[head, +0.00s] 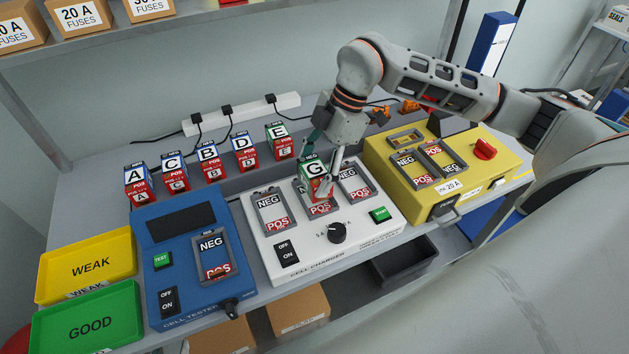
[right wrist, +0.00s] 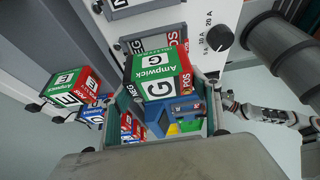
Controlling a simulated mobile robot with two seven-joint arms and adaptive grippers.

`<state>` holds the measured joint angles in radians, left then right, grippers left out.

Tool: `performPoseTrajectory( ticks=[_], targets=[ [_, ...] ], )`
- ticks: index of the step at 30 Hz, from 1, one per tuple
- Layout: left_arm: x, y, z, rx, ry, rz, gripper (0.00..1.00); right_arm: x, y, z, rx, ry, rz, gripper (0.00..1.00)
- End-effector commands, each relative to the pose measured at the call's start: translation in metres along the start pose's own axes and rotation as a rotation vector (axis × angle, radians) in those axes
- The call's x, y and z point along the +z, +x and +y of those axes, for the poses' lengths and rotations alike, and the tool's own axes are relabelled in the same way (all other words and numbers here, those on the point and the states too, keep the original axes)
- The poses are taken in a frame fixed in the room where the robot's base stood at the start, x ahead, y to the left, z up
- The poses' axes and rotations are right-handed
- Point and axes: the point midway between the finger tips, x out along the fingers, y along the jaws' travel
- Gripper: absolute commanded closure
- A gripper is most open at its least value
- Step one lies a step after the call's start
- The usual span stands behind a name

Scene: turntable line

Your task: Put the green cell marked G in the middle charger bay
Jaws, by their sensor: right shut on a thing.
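The green cell marked G (head: 312,168) has a green top part and a red lower part. My right gripper (head: 332,172) is shut on it, over the middle bay (head: 321,209) of the white charger (head: 341,256). The cell hides the far part of that bay; its near POS label shows. I cannot tell whether the cell touches the bay. In the right wrist view the cell (right wrist: 160,75) sits between the fingers, its G face showing. The left (head: 270,212) and right (head: 354,180) bays look empty. My left gripper is absent from the head view; what looks like my left arm (right wrist: 268,113) shows small in the wrist view.
Cells A, C, B, D and E (head: 281,141) stand in a row behind. The blue cell tester (head: 187,270) is left of the charger, with yellow WEAK (head: 90,264) and green GOOD (head: 88,322) trays beyond. A yellow unit (head: 420,200) stands close on the right.

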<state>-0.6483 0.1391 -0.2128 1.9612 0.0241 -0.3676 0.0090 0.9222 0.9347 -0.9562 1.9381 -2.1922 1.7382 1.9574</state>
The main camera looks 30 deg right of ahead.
Motion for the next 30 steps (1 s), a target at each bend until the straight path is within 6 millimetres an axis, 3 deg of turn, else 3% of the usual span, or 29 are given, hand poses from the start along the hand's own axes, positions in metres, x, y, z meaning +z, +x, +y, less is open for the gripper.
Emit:
performPoseTrajectory(
  ticks=[9, 20, 21, 23, 30],
  targets=[
    [-0.002, -0.001, 0.000, 0.000, 0.000, 0.000, 0.60, 0.014, 0.034, 0.000, 0.000, 0.000, 0.002, 0.77],
    [0.000, 0.000, 0.000, 0.000, 0.000, 0.000, 0.60, 0.015, 0.038, 0.000, 0.001, -0.001, 0.001, 0.77],
    [0.000, 0.000, 0.000, 0.000, 0.000, 0.000, 0.60, 0.016, 0.039, 0.000, -0.001, 0.000, 0.000, 0.35],
    [0.000, -0.001, 0.000, 0.000, 0.000, 0.000, 0.60, 0.016, 0.039, 0.000, -0.001, 0.000, 0.000, 0.21],
    [-0.001, -0.001, 0.000, 0.000, 0.000, 0.000, 0.60, 0.016, 0.038, 0.000, -0.001, 0.000, 0.000, 0.21]
  ],
)
